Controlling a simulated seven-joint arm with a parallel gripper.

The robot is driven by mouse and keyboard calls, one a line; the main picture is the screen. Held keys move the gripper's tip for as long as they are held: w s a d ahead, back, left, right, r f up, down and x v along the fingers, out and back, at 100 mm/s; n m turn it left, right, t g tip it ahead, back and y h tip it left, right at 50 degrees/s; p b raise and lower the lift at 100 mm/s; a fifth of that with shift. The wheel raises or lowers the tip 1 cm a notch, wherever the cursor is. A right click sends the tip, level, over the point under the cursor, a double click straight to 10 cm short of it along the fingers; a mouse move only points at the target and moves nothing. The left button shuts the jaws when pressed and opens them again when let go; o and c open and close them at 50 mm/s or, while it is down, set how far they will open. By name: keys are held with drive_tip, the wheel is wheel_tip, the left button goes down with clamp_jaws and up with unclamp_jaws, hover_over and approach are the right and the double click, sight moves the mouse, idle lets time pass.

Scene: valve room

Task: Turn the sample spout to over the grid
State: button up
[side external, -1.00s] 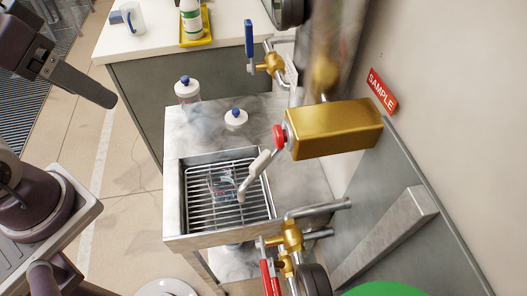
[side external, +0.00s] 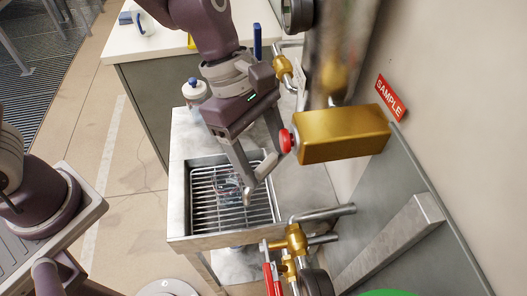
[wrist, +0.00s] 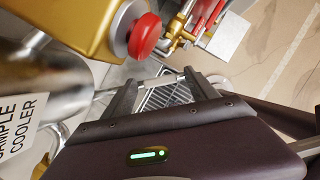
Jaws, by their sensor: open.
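The sample spout, a thin grey tube with a pale sleeve, slants down from near the red knob (side external: 285,141) under the brass box (side external: 343,134). Its lower end (side external: 247,197) shows above the wire grid (side external: 203,213) in the sink. My gripper (side external: 263,167) is open around the spout's sleeve, one finger on the sink side and the other near the knob; contact cannot be told. In the wrist view the tube (wrist: 160,79) crosses between my open fingers, with the grid (wrist: 167,97) beyond. My fingers partly hide the spout in the side view.
A clear vessel (side external: 226,184) is on the grid. A blue-capped bottle (side external: 195,92) stands behind the sink. A blue-handled valve (side external: 282,67) is behind, and red-handled valves (side external: 295,240) are in front. The wall with the SAMPLE sign (side external: 390,96) is at right.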

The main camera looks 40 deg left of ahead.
clamp_jaws()
idle(0.3)
drive_tip(key=shift+a, duration=0.1)
drive_tip(key=w+a+m+g+y, duration=0.1)
drive_tip(key=w+a+m+g, duration=0.2)
drive_tip(key=a+m, duration=0.3)
drive_tip(key=shift+w+m, duration=0.2)
drive_tip(key=shift+m, duration=1)
drive_tip(key=shift+a+y, duration=0.1)
drive_tip(key=shift+y, duration=0.2)
unclamp_jaws()
